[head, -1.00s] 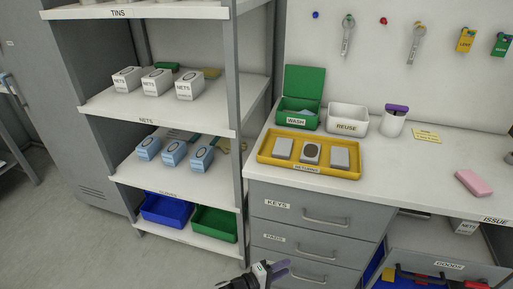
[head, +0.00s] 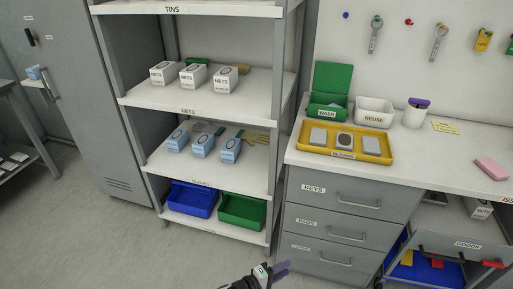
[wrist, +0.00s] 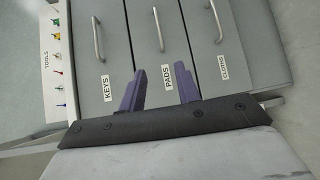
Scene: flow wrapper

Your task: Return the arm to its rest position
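My gripper (head: 278,272) shows at the bottom edge of the head view, low over the floor in front of the drawer unit (head: 300,215). In the wrist view its two purple fingers (wrist: 160,88) stand apart with nothing between them, so it is open and empty. The fingers appear apart from the drawers. Most of my arm is out of the head view.
A shelf rack (head: 205,110) holds white NETS boxes, blue boxes, and a blue bin (head: 192,200) and green bin (head: 242,212) below. On the counter are a yellow tray (head: 312,148), a WASH box (head: 327,110) and a REUSE box (head: 374,112). Floor at left is clear.

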